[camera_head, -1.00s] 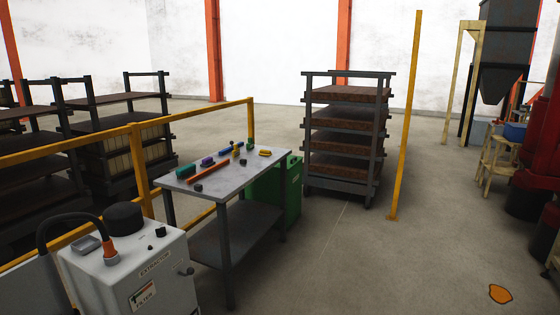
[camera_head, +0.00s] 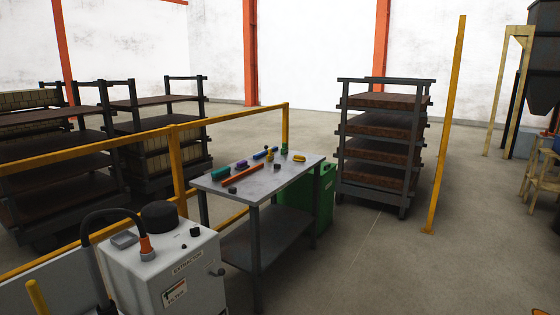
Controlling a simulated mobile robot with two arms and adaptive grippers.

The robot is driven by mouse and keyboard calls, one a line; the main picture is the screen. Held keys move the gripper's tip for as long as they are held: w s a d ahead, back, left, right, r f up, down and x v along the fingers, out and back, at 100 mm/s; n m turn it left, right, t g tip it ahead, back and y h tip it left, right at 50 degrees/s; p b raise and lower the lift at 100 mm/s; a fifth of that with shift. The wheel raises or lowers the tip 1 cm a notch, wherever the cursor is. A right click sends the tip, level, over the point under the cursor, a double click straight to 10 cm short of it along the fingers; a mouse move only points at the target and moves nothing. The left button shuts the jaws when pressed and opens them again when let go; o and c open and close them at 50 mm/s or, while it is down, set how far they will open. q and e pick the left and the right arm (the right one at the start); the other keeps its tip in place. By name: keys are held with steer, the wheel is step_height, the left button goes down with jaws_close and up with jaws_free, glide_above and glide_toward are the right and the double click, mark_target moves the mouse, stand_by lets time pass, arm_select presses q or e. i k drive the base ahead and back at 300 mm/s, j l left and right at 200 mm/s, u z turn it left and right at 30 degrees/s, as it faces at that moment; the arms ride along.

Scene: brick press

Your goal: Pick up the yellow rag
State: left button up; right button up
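A small yellow item (camera_head: 300,158) lies near the far right corner of the metal table (camera_head: 288,176). It is too small to tell whether it is a rag. A flat orange-yellow patch (camera_head: 541,312) on the floor is cut off by the bottom edge at the lower right; what it is cannot be told. Neither of my grippers is in view.
Several coloured tools lie on the table, with a green bin (camera_head: 322,200) behind its right end. A white extractor (camera_head: 175,262) and yellow railing (camera_head: 230,117) stand at left. A brick rack (camera_head: 385,130) stands behind. Floor right of the table is clear.

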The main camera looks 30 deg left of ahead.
mark_target(296, 158)
steer(key=i+u, duration=0.3)
steer(key=i, duration=1.6)
steer(key=i+l+u, duration=0.15)
steer(key=i, duration=1.35)
steer(key=u, duration=0.05)
